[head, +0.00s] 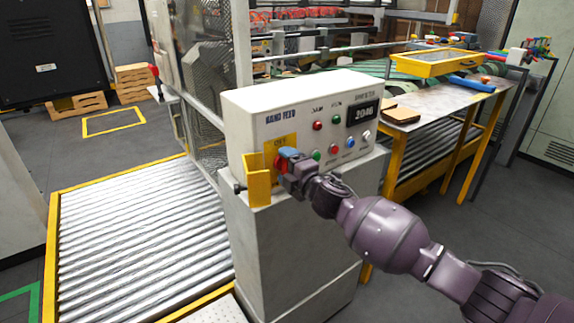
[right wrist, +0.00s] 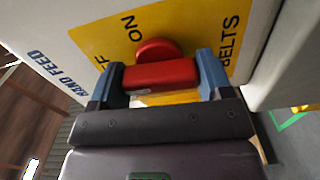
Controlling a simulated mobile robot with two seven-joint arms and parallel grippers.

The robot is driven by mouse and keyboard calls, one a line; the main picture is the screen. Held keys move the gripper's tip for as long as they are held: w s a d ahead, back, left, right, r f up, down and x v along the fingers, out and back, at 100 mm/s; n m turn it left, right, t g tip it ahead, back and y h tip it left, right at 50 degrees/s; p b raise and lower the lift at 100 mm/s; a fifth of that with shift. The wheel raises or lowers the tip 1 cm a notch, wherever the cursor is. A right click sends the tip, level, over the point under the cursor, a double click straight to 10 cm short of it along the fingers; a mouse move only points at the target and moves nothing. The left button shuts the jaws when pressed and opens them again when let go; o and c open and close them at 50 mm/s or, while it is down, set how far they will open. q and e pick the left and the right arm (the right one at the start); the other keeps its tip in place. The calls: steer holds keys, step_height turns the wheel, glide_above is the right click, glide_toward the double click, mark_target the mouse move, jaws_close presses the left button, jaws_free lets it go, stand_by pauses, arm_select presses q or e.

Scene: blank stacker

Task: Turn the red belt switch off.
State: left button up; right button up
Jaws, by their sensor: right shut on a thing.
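The red belt switch (right wrist: 158,73) is a red handle on a round red hub, set on a yellow plate (right wrist: 185,18) lettered ON and BELTS, with OFF partly hidden. My right gripper (right wrist: 161,68) is shut on the red handle, one blue finger at each end of it. In the head view my right gripper (head: 289,158) reaches the lower left of the white control box (head: 300,100), and only a little red of the switch (head: 278,163) shows beside it. My left gripper is not in view.
A yellow guard (head: 258,182) stands out from the box just left of the switch. Several coloured buttons and a display (head: 364,113) are to the right. A roller conveyor (head: 140,235) lies at left, and a worktable (head: 440,105) with a yellow tray (head: 435,63) is behind.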

steer(key=shift+n, duration=0.4)
steer(key=o, duration=0.6)
steer(key=shift+o, duration=0.2)
steer(key=v, duration=1.1)
steer(key=shift+p, duration=0.3)
steer(key=shift+a, duration=0.1)
